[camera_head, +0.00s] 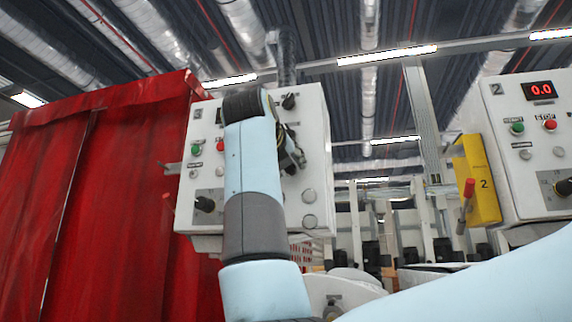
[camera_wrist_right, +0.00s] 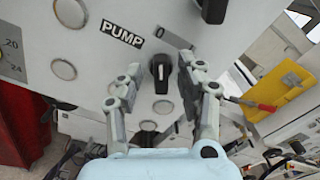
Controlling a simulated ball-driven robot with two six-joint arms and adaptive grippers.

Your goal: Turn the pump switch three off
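A light grey control panel (camera_head: 318,150) stands in the centre of the head view, partly hidden by my right arm. In the right wrist view, the black pump switch (camera_wrist_right: 160,70) is a rotary knob beside the "PUMP" label (camera_wrist_right: 122,34). Its handle looks roughly upright in that picture. My right gripper (camera_wrist_right: 161,72) is open, with one finger on each side of the knob and visible gaps between. In the head view my right gripper (camera_head: 291,150) is in front of the panel, its fingers partly hidden. My left gripper is not in view.
Another black knob (camera_head: 204,204) and a green button (camera_head: 196,149) are on the same panel. A panel marked 2 (camera_head: 505,92) with a yellow box (camera_head: 478,180) stands at right. A red curtain (camera_head: 110,190) hangs at left. Another dark knob (camera_wrist_right: 213,8) shows above the right finger.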

